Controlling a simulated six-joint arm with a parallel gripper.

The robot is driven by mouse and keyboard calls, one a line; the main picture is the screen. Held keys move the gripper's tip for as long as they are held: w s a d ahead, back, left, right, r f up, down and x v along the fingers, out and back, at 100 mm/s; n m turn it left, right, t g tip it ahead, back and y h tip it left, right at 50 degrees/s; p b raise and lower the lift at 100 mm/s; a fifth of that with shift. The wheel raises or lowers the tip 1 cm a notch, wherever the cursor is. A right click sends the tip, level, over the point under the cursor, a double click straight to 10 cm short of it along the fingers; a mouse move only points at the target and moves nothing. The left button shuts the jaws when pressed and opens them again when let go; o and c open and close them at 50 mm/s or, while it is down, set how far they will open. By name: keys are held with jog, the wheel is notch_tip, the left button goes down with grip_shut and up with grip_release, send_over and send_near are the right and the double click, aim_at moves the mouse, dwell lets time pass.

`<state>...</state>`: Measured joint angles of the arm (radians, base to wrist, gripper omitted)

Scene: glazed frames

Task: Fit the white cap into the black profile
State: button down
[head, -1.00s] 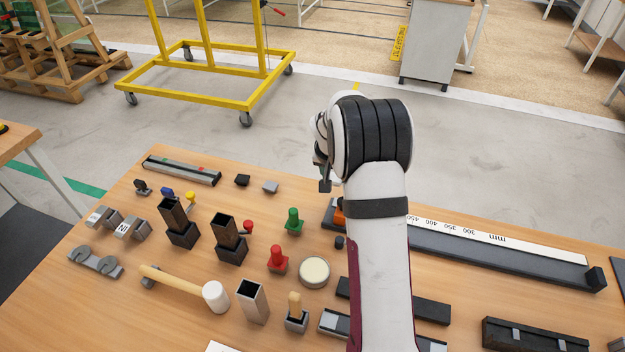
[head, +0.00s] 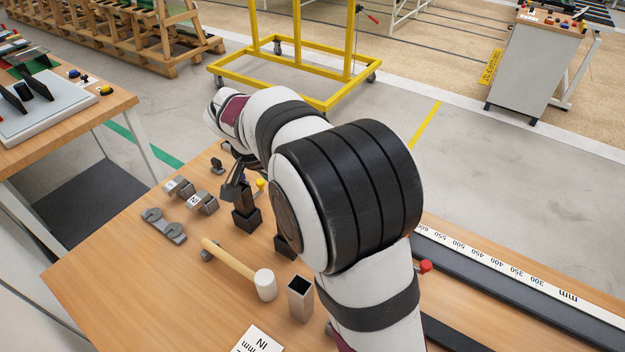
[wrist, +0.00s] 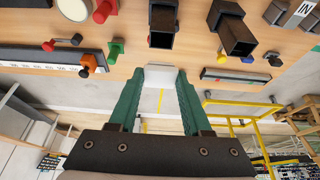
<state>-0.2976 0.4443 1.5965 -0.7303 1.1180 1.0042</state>
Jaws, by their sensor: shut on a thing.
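My gripper (wrist: 161,74) shows in the wrist view with two green fingers shut on the white cap (wrist: 163,73), a small pale piece between the fingertips. Two black profiles, upright square tubes in dark stands, show in the wrist view: one (wrist: 163,20) close beyond the fingertips, the other (wrist: 232,33) to the right. The cap appears apart from both. In the head view one black profile (head: 247,196) stands by my wrist. The second one is mostly behind my arm, with part of its stand showing. My fingertips and the cap are hidden there.
Grey blocks (head: 202,202) lie to the left. A long scale rail (head: 500,270) lies to the right. Small coloured knobs (wrist: 116,48) are beside the profiles.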

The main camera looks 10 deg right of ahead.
jog(key=shift+f, duration=2.6)
jog(key=shift+f, duration=0.65)
jog(key=shift+c, duration=1.3)
grip_release()
jog(key=shift+r, duration=0.1)
